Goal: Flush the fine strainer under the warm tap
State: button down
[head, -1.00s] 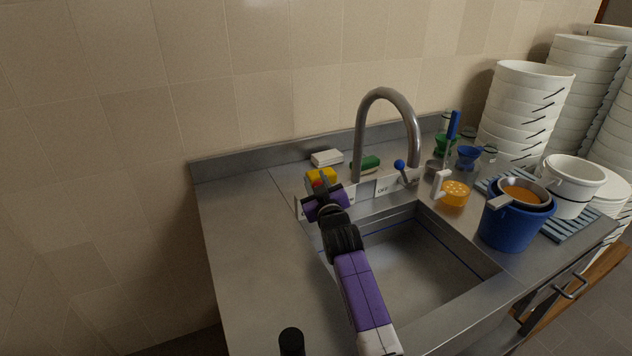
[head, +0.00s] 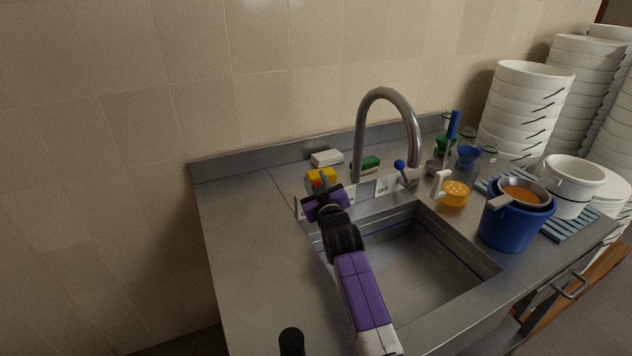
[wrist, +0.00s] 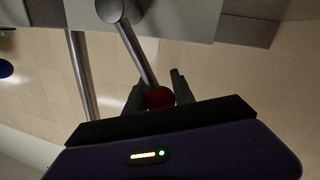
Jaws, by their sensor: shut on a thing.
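My gripper (head: 326,188) is at the back left of the sink, beside the tap. In the wrist view my gripper (wrist: 159,90) is shut on the red knob (wrist: 160,98) of a metal tap lever (wrist: 138,52). In the head view my gripper mostly hides that lever. The curved metal tap spout (head: 388,92) stands behind the sink (head: 410,265).
An orange holed piece with a white handle (head: 454,193) lies right of the sink. White buckets (head: 522,100) are stacked at the right. A yellow block (head: 320,176), a white block (head: 327,158) and a green pad (head: 367,164) lie behind the sink. The left counter (head: 250,240) is mostly clear.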

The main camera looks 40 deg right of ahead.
jog(key=shift+s+d+r+m, duration=0.15)
jog(key=shift+d+r+m, duration=0.05)
jog(key=shift+d+m, duration=0.3)
jog(key=shift+s+d+r+m, duration=0.15)
jog(key=shift+d+m, duration=0.2)
jog(key=shift+m, duration=0.25)
jog(key=c, duration=1.1)
grip_release()
jog(key=shift+o, duration=0.2)
jog(key=v, duration=0.7)
jog(key=shift+s+a+b, duration=0.15)
jog(key=shift+s+b, duration=0.15)
jog(key=shift+s, duration=0.05)
